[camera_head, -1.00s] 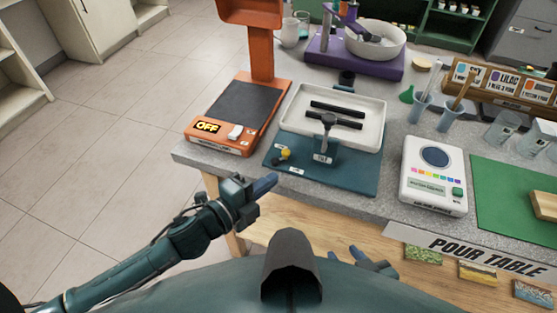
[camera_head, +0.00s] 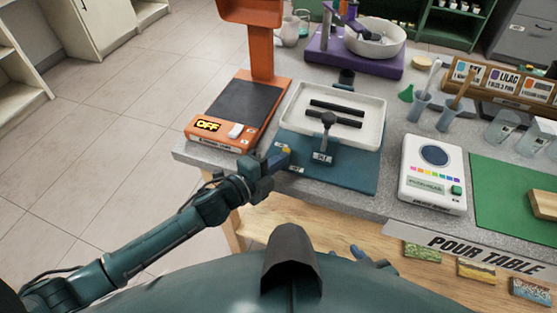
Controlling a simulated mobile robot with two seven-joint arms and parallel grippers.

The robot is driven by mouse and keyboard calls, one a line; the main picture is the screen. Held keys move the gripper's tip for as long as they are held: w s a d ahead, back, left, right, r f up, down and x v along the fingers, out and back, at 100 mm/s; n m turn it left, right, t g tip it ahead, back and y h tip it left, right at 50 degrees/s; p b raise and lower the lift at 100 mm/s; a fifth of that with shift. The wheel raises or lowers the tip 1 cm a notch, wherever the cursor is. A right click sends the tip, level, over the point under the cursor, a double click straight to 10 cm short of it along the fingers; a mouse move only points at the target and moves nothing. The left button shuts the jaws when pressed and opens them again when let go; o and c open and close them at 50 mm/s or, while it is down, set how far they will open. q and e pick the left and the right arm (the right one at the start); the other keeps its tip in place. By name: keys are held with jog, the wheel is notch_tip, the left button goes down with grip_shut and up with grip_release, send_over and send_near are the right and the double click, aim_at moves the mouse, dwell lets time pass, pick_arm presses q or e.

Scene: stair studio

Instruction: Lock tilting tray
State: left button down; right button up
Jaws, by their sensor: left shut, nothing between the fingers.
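The tilting tray (camera_head: 368,133) is white, with two black bars lying in it. It sits on a teal base plate (camera_head: 350,179) on the table. A dark lever with a round knob (camera_head: 328,120) stands upright at the tray's front edge, above a small labelled block. My right gripper (camera_head: 362,254) is low below the table's front edge, mostly hidden.
An orange machine (camera_head: 218,131) reading OFF stands left of the tray. A white scale (camera_head: 433,188) and a green mat (camera_head: 498,206) lie to the right. A purple stand with a white bowl (camera_head: 375,42) is behind. Cups (camera_head: 417,104) stand at the right.

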pick_arm(q)
jog(key=shift+d+n, duration=0.1)
jog(key=shift+n, duration=0.2)
jog(key=shift+t+y, duration=0.3)
pick_arm(e)
jog(key=shift+w+a+r, duration=0.1)
jog(key=shift+r, duration=0.05)
